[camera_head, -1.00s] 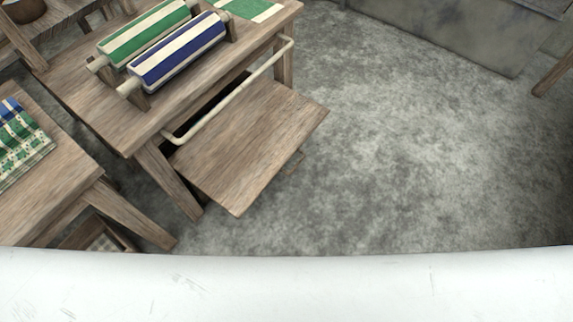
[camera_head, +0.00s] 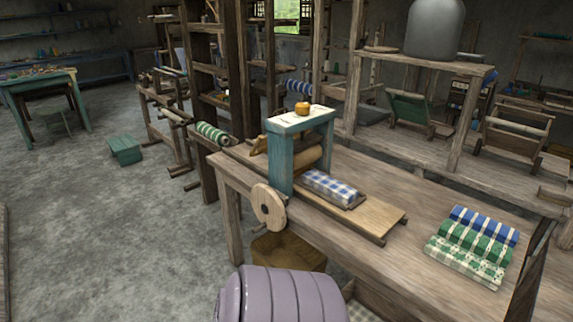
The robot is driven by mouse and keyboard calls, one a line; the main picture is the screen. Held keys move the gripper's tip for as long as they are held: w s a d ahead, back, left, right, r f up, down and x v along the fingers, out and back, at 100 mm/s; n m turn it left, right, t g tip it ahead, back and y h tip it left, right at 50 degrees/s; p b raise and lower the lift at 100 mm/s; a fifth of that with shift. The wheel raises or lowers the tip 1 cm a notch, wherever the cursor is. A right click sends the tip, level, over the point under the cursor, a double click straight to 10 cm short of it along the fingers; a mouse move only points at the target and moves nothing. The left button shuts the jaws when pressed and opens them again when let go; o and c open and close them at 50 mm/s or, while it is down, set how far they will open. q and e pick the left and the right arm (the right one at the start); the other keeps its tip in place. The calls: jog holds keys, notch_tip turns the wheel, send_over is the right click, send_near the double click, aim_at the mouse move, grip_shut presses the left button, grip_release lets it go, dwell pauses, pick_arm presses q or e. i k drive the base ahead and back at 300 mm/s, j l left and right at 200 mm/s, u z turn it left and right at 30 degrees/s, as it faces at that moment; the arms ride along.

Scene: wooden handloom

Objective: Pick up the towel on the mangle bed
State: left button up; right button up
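The mangle (camera_head: 282,160) stands on a long wooden table, with a teal frame, a wooden roller and a round wooden wheel (camera_head: 268,207) on its near side. Its flat wooden bed (camera_head: 372,219) reaches out to the right. A folded blue-and-white checked towel (camera_head: 332,188) lies on the bed, just right of the roller. Neither of my grippers is in view.
Green and blue patterned folded cloths (camera_head: 472,243) lie on the table (camera_head: 408,262) at right. An orange object (camera_head: 302,109) sits atop the mangle. A lilac ribbed object (camera_head: 285,296) stands in front. Grey floor (camera_head: 95,215) is open at left.

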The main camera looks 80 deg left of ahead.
aim_at(339, 192)
jog(key=u, duration=2.45)
